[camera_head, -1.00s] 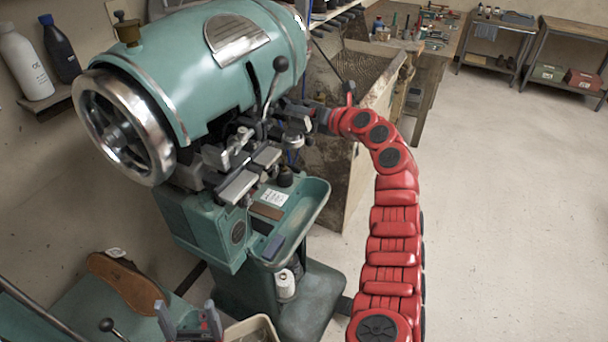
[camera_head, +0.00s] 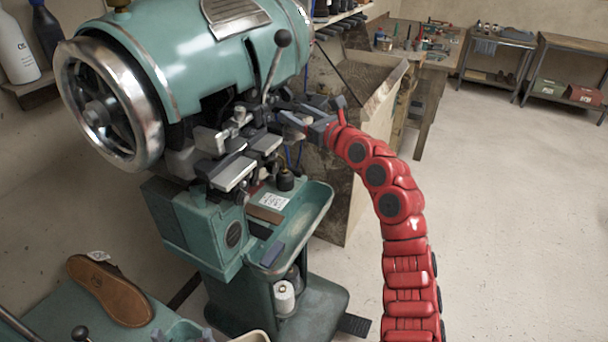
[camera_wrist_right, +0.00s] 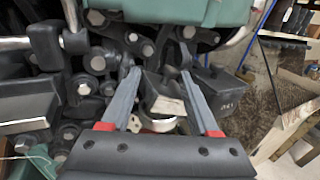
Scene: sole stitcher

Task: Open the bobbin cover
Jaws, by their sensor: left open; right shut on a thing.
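The green sole stitcher (camera_head: 200,60) stands at the left, with a dark linkage cluster at its front. My right gripper (camera_head: 290,118) is at the right side of that cluster in the head view. In the right wrist view its two grey fingers (camera_wrist_right: 160,75) straddle a small dark block with a pale face (camera_wrist_right: 163,92), which appears to be the bobbin cover, and are shut on it. A round metal part (camera_wrist_right: 158,124) shows just below the block. My left gripper (camera_head: 184,336) is open and empty at the bottom edge, mostly cut off.
A lever with a black knob (camera_head: 283,38) rises close to my right gripper. A dark box marked with digits (camera_wrist_right: 222,92) sits right of the fingers. A green tray (camera_head: 300,225) lies below. A brown sole (camera_head: 108,290) is at lower left. The floor at right is clear.

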